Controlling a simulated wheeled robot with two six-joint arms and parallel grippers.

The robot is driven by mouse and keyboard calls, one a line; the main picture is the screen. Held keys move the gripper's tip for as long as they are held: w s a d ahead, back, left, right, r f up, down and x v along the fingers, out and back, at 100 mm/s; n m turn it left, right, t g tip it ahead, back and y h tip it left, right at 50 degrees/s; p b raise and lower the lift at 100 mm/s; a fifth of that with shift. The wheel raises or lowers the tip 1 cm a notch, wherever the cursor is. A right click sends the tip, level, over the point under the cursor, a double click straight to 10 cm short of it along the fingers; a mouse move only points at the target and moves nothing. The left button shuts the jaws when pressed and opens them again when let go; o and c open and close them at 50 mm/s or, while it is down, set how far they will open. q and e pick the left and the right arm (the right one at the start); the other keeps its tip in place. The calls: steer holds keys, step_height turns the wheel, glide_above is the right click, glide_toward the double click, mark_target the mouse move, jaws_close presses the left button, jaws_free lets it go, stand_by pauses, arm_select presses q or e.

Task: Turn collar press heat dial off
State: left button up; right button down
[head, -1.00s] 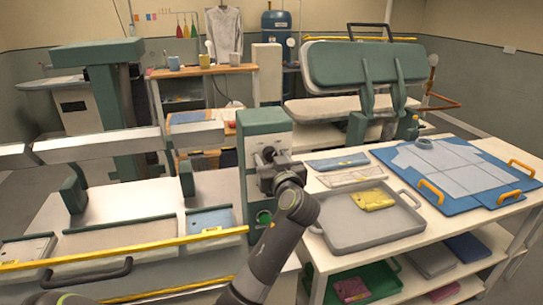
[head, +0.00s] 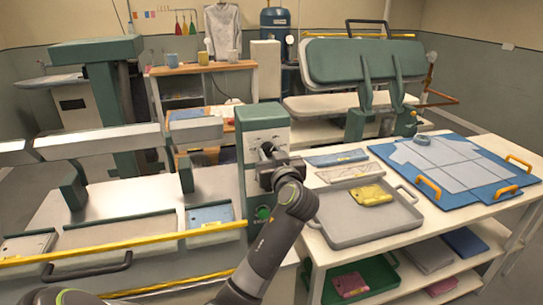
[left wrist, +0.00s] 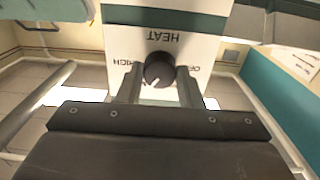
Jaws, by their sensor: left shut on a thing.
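The collar press control box (head: 264,119) is green and white and stands at the right end of the press. In the left wrist view its HEAT label (left wrist: 162,36) appears upside down. The dark round heat dial (left wrist: 158,70) sits between the words at its left and OFF, partly covered, at its right. Its white mark points toward the bottom of that view, slightly left. My left gripper (left wrist: 158,75) is shut on the dial, one finger on each side. My right gripper is not in view.
A green button (head: 262,212) is on the box below my gripper. A yellow rail (head: 150,235) runs along the press front. A grey tray (head: 345,235) with a yellow folded item is on the table to the right. A blue board (head: 480,200) lies beyond it.

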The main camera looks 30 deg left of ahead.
arm_select(q)
steer(key=shift+f+n+b, duration=0.15)
steer(key=shift+n+b, duration=0.15)
steer(key=shift+b, duration=0.25)
steer(key=n+b, duration=0.5)
steer(key=b, duration=0.2)
steer(key=shift+f, duration=0.1)
steer(key=n+b, duration=0.9)
steer(key=shift+n, duration=0.3)
steer(key=n+b, duration=0.2)
steer(key=b, duration=0.1)
steer(key=shift+r+n, duration=0.2)
steer(key=shift+n, duration=0.1)
steer(key=shift+r+n+b, duration=0.1)
steer(key=shift+n+b, duration=0.7)
steer(key=shift+n, duration=0.1)
steer(key=shift+n+b, duration=0.65)
steer(key=shift+n, duration=0.15)
steer(key=shift+r+n+b, duration=0.25)
steer(key=shift+n+b, duration=0.75)
steer(key=shift+n, duration=0.3)
